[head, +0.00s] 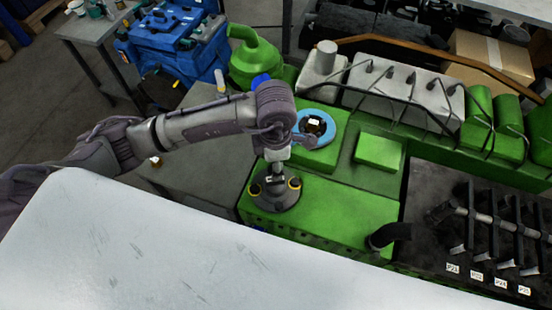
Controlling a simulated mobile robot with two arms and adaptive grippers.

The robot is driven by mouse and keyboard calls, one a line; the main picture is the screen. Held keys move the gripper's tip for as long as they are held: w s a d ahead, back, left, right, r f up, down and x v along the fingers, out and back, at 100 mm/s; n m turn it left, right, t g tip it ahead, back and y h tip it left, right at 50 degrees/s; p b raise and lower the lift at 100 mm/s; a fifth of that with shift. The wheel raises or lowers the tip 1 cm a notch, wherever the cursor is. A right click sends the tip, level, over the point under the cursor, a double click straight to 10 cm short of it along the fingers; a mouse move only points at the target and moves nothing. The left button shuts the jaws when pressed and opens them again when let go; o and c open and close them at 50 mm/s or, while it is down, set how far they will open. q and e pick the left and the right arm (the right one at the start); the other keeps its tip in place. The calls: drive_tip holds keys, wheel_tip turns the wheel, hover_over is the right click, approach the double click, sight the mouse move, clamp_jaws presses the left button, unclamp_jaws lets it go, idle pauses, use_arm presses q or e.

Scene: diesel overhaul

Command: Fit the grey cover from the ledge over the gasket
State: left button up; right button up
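The grey round cover (276,201) shows at the near left end of the green engine block, with two yellow-ringed spots near its rim. My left gripper (276,178) points down at the middle of the cover. Its fingers are small and partly hidden, so I cannot tell whether they grip the cover's centre, nor whether the cover rests on the green ledge (340,215) or is just above it. The blue ring gasket (325,137) lies on a raised green block behind and right of the cover, around a dark opening; my arm hides its left part. My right gripper is not in view.
A pale table top (150,250) fills the near left. A green block (379,152) and a grey valve cover with cables (400,95) stand right of and behind the gasket. A black pipe (391,234) rises at the ledge's right. Labelled parts (490,235) stand at far right.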

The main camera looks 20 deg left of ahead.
sight(275, 185)
use_arm(q)
wheel_tip(275, 185, down, 6)
drive_tip(key=b, duration=0.4)
drive_tip(key=shift+f, duration=0.2)
drive_tip(key=shift+a+f+b, duration=0.1)
drive_tip(key=shift+f+b, duration=0.2)
drive_tip(key=shift+b, duration=0.05)
drive_tip(key=shift+c, duration=0.9)
clamp_jaws()
drive_tip(key=shift+r, duration=0.1)
drive_tip(key=shift+r, duration=0.2)
drive_tip(key=shift+r+p, duration=0.6)
drive_tip(key=shift+r, duration=0.15)
